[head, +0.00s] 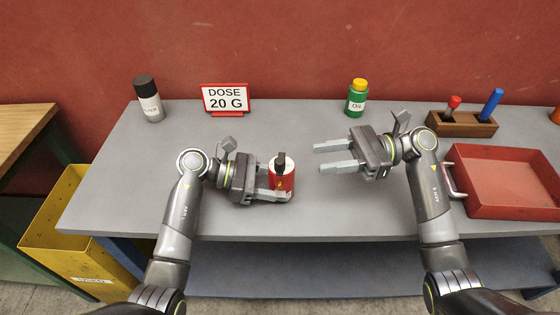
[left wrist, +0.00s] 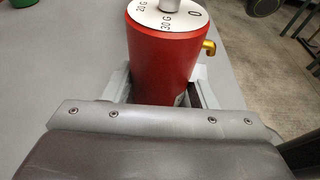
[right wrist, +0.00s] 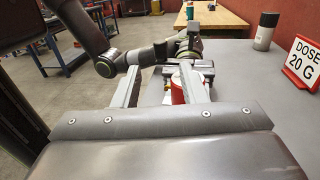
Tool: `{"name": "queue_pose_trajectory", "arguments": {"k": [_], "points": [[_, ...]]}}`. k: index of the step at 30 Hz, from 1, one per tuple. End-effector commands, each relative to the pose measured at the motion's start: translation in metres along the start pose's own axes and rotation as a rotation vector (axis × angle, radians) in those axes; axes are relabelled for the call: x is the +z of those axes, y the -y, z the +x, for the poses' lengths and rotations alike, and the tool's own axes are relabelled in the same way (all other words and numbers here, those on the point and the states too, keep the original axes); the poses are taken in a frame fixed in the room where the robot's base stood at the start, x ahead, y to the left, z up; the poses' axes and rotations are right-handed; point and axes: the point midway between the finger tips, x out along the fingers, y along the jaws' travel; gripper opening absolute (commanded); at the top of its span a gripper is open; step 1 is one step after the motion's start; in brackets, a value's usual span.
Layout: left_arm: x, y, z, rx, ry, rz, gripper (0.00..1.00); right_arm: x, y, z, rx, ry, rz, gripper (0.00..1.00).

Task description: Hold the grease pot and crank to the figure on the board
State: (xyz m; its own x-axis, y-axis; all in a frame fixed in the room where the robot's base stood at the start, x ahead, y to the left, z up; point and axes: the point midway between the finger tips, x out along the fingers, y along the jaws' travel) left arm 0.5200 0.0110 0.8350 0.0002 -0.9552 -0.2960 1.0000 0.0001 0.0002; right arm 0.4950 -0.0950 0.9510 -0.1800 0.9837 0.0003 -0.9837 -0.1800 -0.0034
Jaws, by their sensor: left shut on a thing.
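The red grease pot (head: 283,180) stands on the grey bench near its front edge. In the left wrist view the pot (left wrist: 163,65) shows a white dial top marked 0, 20 G and 30 G, and a brass spout (left wrist: 209,47). A dark crank (head: 281,160) stands on the top. My left gripper (head: 278,181) is shut around the pot's body. My right gripper (head: 326,157) is open and empty, to the right of the pot, its fingers pointing towards it. The dose board (head: 226,98) reads DOSE 20 G and stands at the back left.
A wooden holder (head: 461,123) with red and blue handles is at the back right. A red tray (head: 505,183) lies at right. A yellow bin (head: 72,240) stands left of the bench.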

Motion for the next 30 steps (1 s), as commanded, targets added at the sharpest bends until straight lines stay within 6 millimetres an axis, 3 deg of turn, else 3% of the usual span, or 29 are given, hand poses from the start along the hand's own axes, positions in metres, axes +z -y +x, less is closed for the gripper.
{"name": "queue_pose_trajectory", "arguments": {"k": [9,15,21,30], "points": [[-0.001,0.000,0.000,0.000,-0.001,-0.002,0.39,0.001,0.000,0.061,-0.001,0.006,0.002,0.39],[-0.001,0.000,0.000,0.000,-0.001,-0.001,0.39,0.001,0.000,0.088,-0.002,0.005,0.001,0.39],[-0.001,0.000,0.000,0.000,-0.001,-0.001,0.39,0.000,0.001,0.099,-0.004,0.002,0.002,0.39],[-0.001,0.000,0.000,0.000,-0.001,-0.001,0.39,0.000,0.001,0.099,-0.004,0.001,0.003,0.36]]}}
